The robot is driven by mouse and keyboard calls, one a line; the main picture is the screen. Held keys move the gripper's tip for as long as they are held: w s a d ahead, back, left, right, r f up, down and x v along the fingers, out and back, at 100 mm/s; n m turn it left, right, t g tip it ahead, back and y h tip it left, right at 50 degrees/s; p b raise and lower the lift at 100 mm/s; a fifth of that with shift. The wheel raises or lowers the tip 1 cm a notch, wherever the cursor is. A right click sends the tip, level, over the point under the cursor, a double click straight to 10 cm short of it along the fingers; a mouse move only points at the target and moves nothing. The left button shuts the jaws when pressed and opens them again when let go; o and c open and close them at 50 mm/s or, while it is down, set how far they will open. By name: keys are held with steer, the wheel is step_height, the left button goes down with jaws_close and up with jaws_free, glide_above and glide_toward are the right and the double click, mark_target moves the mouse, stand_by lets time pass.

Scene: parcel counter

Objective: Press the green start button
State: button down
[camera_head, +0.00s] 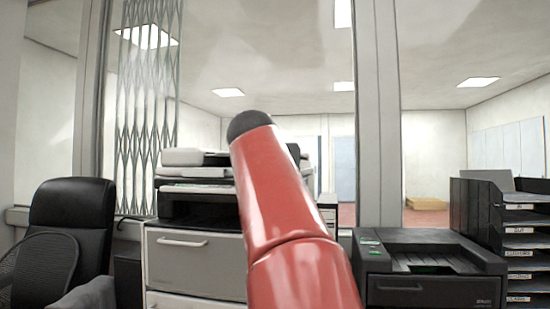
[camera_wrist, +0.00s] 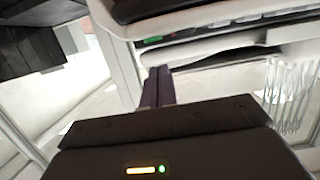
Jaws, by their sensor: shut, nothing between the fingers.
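A small green button (camera_wrist: 152,39) shows on the edge of the light-coloured copier (camera_wrist: 215,22), at the top of the wrist view, which appears upside down. The copier also stands behind my red arm in the head view (camera_head: 195,240), where the arm hides its right part; I cannot make out the green button there. My gripper (camera_wrist: 158,72) is shut and empty in the wrist view. Its dark fingertips point towards the copier edge, just below the button in the picture. They look apart from it, but the distance is hard to tell. The gripper is hidden in the head view.
A black printer (camera_head: 430,290) with small green marks stands at right, beside a black letter-tray stack (camera_head: 500,235). A black office chair (camera_head: 72,220) stands at left. Behind are a folding metal grille (camera_head: 150,100) and window posts.

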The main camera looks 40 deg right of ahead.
steer(key=shift+s+a+f, duration=0.1)
steer(key=shift+f, duration=1.05)
steer(key=shift+f+b, duration=1)
step_height(320, 180, up, 5)
steer(key=p, duration=0.4)
steer(key=shift+s+r, duration=0.1)
steer(key=shift+s, duration=0.05)
steer(key=b+v, duration=0.1)
steer(key=v, duration=0.9)
steer(key=shift+b, duration=0.4)
